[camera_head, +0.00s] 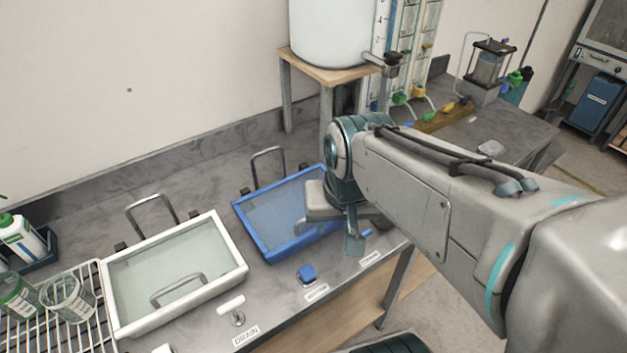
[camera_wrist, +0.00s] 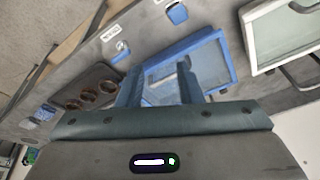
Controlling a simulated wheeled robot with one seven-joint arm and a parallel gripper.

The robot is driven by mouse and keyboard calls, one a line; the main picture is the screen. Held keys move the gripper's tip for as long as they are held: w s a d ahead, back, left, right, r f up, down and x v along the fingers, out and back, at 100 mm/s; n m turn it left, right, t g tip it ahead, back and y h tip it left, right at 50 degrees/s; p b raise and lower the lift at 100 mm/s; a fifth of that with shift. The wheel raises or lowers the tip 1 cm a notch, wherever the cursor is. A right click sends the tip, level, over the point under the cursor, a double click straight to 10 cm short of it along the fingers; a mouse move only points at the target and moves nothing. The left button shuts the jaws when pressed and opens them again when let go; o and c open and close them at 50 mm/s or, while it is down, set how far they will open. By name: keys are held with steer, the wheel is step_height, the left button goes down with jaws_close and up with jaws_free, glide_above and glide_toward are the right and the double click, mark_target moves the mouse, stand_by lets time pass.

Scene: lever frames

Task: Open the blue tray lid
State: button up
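The blue tray (camera_head: 262,238) sits on the grey bench, with a blue rim and a pale translucent lid panel (camera_head: 275,212) lying flat in it. A metal loop handle (camera_head: 268,166) stands at its back edge. My gripper (camera_head: 345,232) is over the tray's right end, hiding that part of it. In the wrist view my gripper (camera_wrist: 160,82) has its two fingers apart, with the blue tray (camera_wrist: 232,62) beneath and beyond them. I see nothing clearly held between the fingers.
A white tray (camera_head: 240,262) with a lid handle (camera_head: 178,290) stands to the left, beside a wire rack with jars (camera_head: 70,300). A blue valve (camera_head: 307,273) and a white valve (camera_head: 231,305) sit at the bench's front. A white tank (camera_head: 330,35) stands behind on a wooden stand.

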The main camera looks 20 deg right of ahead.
steer(key=w+r+m+g, duration=0.1)
steer(key=w+r+m, duration=0.2)
steer(key=w+m, duration=0.8)
steer(key=shift+m, duration=0.7)
steer(key=f, duration=0.8)
steer(key=w+f+p, duration=0.1)
steer(key=f, duration=0.4)
steer(key=shift+a, duration=0.2)
jaws_close()
